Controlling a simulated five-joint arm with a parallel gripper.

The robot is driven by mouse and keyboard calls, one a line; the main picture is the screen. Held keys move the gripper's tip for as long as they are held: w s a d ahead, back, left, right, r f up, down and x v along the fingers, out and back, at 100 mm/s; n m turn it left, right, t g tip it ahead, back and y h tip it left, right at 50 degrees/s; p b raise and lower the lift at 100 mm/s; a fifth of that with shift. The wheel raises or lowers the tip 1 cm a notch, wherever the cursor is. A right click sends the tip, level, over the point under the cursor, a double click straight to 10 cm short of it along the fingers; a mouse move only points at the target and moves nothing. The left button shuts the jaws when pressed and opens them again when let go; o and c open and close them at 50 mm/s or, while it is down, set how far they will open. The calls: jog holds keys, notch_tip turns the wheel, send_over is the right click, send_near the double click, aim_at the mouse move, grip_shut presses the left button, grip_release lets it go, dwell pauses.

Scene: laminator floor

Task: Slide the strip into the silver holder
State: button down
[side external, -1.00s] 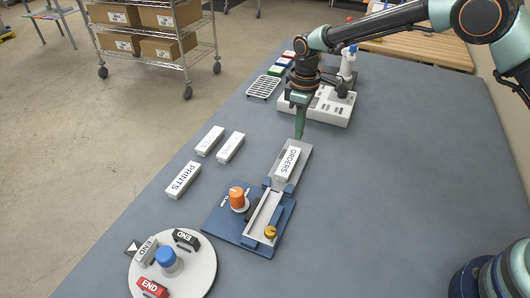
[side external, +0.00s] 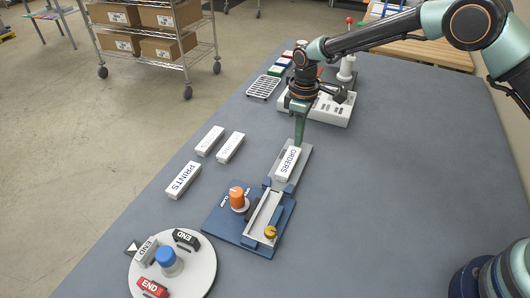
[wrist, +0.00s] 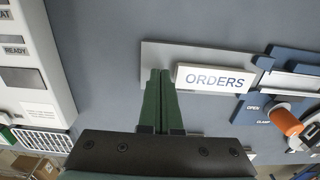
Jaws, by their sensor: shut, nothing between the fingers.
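The white strip marked ORDERS (side external: 287,163) lies flat on a grey guide plate (side external: 304,157) that leads to the silver holder (side external: 262,214) on a blue base. The strip is outside the holder's channel, its near end close to the channel's entrance. My gripper (side external: 298,145) is shut and empty, its tips low at the strip's far end. In the wrist view my gripper's fingers (wrist: 161,74) are over the plate, just left of the strip (wrist: 214,79). I cannot tell whether they touch the strip.
An orange knob (side external: 237,197) and a yellow knob (side external: 270,232) stand on the blue base (side external: 228,222). Several other white strips, including PRINTS (side external: 182,180), lie to the left. A round turntable (side external: 201,270) with END blocks is in front. A white machine (side external: 318,107) stands behind. The right table side is clear.

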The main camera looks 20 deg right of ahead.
aim_at(288, 162)
jog(key=shift+f, duration=0.7)
jog(key=shift+r, duration=0.75)
dwell(0.3)
jog(key=shift+s+a, duration=0.1)
jog(key=shift+s+a, duration=0.8)
jog(key=shift+s+a, duration=0.15)
dwell(0.4)
jog(key=shift+s+a, duration=0.75)
jog(key=shift+s+a, duration=0.85)
jog(key=shift+s+a, duration=0.1)
dwell(0.4)
